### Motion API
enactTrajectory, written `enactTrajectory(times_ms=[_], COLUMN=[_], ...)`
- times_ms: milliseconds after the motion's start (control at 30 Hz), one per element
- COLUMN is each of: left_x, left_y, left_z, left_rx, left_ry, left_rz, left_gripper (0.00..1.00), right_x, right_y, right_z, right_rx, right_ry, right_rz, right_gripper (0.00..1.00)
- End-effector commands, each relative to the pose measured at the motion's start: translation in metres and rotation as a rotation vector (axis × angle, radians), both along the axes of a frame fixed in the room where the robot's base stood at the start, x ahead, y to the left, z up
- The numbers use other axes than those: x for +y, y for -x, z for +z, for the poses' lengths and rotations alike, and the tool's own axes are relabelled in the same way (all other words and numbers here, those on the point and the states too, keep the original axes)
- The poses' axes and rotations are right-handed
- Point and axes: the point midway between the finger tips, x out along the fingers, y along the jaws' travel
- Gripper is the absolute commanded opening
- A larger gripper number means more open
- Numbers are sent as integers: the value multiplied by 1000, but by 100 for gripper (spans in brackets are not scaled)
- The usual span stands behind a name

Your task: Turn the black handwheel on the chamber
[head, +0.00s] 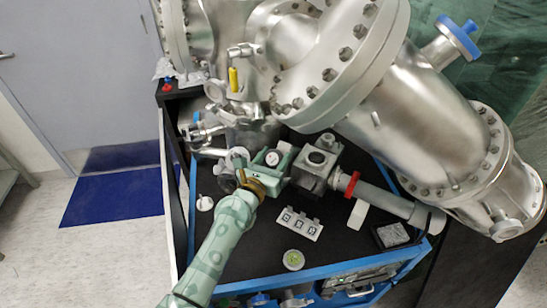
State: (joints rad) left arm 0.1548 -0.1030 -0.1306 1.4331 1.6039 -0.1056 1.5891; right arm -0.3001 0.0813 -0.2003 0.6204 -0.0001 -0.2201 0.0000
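My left arm comes in from the lower left, and its pale green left gripper (272,163) is over the cart top, among the metal fittings at the chamber's base. A small white-faced dial shows at the fingers. The fingers are small and overlap the fittings, so I cannot tell if they are open or shut. Just right of the gripper is a metal block with a round black top (317,157); I cannot tell if this is the handwheel. The shiny steel chamber (400,100) fills the upper right. My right gripper is not in view.
A red ring (352,184) sits on the pipe right of the block. A white labelled block (299,223) and a small round jar (293,260) stand on the black cart top, which has blue edges (330,270). A yellow handle (234,79) hangs above. Open floor lies left.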

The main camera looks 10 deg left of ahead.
Motion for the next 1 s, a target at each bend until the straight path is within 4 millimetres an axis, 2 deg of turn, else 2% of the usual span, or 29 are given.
enactTrajectory(times_ms=[67, 467, 1000], left_x=[0, 1, 0], left_y=[0, 0, 0], left_z=[0, -1, -2], left_rx=[0, -14, -112], left_ry=[0, -43, -340], left_rz=[0, -43, -353], left_gripper=[25, 26, 26], right_x=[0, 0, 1], right_y=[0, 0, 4], right_z=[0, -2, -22], right_rx=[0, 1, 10], right_ry=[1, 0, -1], right_rz=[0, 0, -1], right_gripper=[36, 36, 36])
